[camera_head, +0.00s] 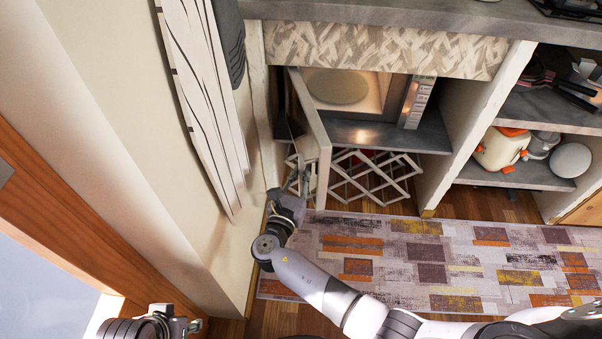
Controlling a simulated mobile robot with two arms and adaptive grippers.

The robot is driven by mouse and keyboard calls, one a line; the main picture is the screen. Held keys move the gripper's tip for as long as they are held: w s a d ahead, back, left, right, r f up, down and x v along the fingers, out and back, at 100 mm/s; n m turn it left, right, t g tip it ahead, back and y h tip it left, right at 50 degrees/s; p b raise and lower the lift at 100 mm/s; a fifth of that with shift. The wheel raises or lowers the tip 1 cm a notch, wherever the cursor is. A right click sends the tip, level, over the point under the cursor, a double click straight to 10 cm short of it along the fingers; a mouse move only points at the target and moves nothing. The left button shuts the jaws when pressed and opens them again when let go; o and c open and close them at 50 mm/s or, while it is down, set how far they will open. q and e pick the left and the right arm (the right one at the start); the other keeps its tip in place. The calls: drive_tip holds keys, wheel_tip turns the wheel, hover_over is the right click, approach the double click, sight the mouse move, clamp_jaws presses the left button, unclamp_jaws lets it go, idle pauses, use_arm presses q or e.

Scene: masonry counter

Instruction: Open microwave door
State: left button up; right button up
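The microwave (404,98) sits in the counter's upper left compartment, its lit interior with a round turntable (338,87) exposed. Its door (318,140) stands wide open, swung out toward me and seen nearly edge-on at the left. My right gripper (298,182) is at the left side of the door, near its outer lower end. Its fingers are small and partly overlap the door and rack, so I cannot tell whether they touch the door or how far they are apart. My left gripper (180,325) is at the bottom left, far from the microwave; its finger state is unclear.
A wall (130,120) with a striped hanging (205,100) stands close to the left of my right gripper. A lattice rack (375,180) is below the microwave. A cream-and-orange appliance (500,150) is on the right shelf. A patterned rug (430,262) covers open floor in front.

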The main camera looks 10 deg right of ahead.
drive_tip(key=o, duration=0.4)
drive_tip(key=shift+c, duration=0.2)
drive_tip(key=v, duration=1.2)
drive_tip(key=shift+f, duration=0.1)
